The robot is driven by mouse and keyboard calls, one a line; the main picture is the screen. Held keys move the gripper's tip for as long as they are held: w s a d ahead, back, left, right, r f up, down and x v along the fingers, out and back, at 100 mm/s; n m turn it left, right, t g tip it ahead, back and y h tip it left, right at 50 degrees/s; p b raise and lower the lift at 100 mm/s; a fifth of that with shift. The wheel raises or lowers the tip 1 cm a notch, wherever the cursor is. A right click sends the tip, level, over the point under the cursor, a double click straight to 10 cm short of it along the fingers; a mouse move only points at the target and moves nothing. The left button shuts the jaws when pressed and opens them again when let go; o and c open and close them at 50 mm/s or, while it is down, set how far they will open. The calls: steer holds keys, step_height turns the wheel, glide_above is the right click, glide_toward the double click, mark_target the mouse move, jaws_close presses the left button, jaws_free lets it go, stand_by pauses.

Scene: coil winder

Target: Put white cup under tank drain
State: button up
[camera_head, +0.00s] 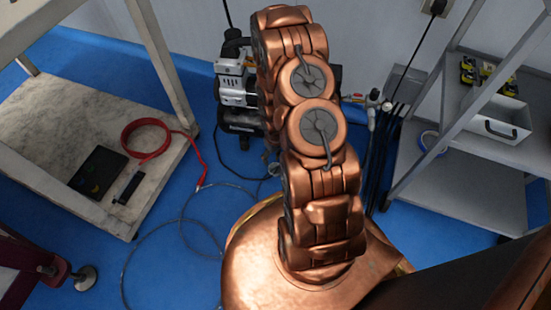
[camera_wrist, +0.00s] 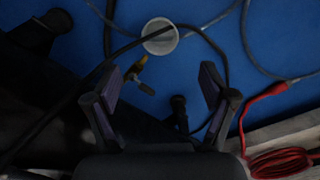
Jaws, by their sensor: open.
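A white cup (camera_wrist: 160,37) shows in the wrist view at top centre, seen from above over the blue floor, with a dark cable crossing in front of it. A small brass fitting with a yellow handle (camera_wrist: 143,84), which looks like the tank drain, shows just below and left of the cup. I cannot tell whether the cup is directly under it. My gripper (camera_wrist: 160,84) is open, with nothing between its fingers; the cup appears beyond the fingertips. In the head view my arm hides my gripper, and I cannot clearly make out the cup.
A compressor (camera_head: 239,97) stands by the wall behind my arm. Left is a bench with a lower shelf (camera_head: 60,120) holding a red hose (camera_head: 147,155). Right is a grey metal shelf (camera_head: 465,190) with a tray (camera_head: 497,125). Loose cables cross the blue floor (camera_head: 165,225).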

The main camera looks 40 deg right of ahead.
steer(key=s+a+r+g, duration=0.1)
steer(key=a+r, duration=0.2)
steer(key=r, duration=1)
steer(key=s+a+r, duration=0.2)
steer(key=a+r, duration=0.2)
steer(key=r, duration=0.8)
steer(key=s+a+r+g, duration=0.1)
steer(key=s+a+r, duration=0.4)
steer(key=s+r, duration=0.4)
steer(key=s+a+r+g, duration=0.1)
steer(key=s+a+r, duration=0.5)
steer(key=s+r, duration=0.3)
steer(key=shift+s+r+n, duration=0.25)
steer(key=shift+s+n, duration=0.05)
steer(key=shift+s, duration=0.75)
steer(key=w+d+r+t+p, duration=0.1)
steer(key=w+r+p, duration=0.1)
steer(key=r+p, duration=0.6)
steer(key=w+d+r+p, duration=0.1)
steer(key=w+r+p, duration=0.1)
steer(key=r+p, duration=0.55)
steer(key=s+a+r+p, duration=0.1)
steer(key=s+r+p, duration=0.1)
steer(key=r+p, duration=1)
steer(key=s+r+p, duration=0.1)
steer(key=r+p, duration=1.1)
steer(key=r, duration=0.2)
steer(key=shift+s+a, duration=0.35)
steer(key=shift+a, duration=0.05)
